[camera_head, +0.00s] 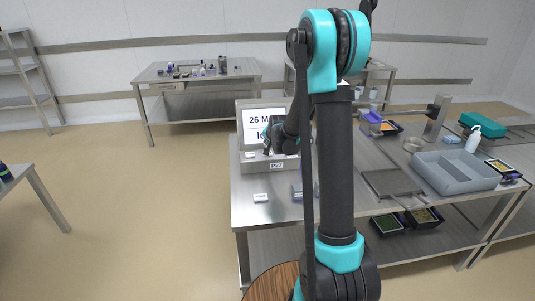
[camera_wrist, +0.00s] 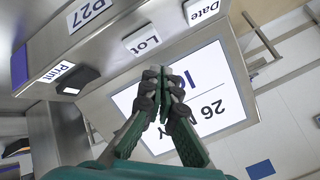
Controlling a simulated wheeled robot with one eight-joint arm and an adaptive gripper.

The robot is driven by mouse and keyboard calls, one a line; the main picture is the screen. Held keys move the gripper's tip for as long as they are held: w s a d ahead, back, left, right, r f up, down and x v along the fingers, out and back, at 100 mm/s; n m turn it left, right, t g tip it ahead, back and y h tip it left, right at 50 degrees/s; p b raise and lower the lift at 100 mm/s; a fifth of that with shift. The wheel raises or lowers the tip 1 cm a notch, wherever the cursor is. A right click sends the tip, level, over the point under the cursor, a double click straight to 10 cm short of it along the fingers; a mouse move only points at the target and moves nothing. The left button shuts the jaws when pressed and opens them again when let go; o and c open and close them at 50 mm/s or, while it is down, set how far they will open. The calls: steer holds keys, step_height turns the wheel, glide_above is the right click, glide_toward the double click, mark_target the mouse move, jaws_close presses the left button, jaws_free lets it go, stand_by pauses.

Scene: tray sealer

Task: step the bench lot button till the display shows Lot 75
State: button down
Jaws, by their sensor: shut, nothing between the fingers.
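The display (camera_head: 253,122) stands on the bench and reads "26 M..." with a blue line below, partly hidden behind my arm and gripper. It also shows upside down in the wrist view (camera_wrist: 215,75), where my fingers cover most of the blue line, so the lot number cannot be read. The white Lot button (camera_wrist: 142,40) is on the metal panel beside the screen, between the Date button (camera_wrist: 201,11) and the Print button (camera_wrist: 75,85). My gripper (camera_wrist: 158,73) is shut and empty, its tips over the screen edge near the Lot button. Contact cannot be told.
A P27 label (camera_head: 277,165) is on the unit's front. A small white box (camera_head: 260,197) lies on the bench before it. To the right are a dark plate (camera_head: 391,183) and a grey tray (camera_head: 455,185). The bench's front left is mostly clear.

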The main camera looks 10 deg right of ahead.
steer(key=shift+f, duration=0.8)
steer(key=shift+f, duration=0.1)
stand_by(0.8)
steer(key=shift+f, duration=0.3)
steer(key=shift+f, duration=0.55)
stand_by(0.8)
steer(key=shift+r, duration=0.95)
steer(key=shift+r, duration=0.15)
steer(key=shift+r, duration=2.4)
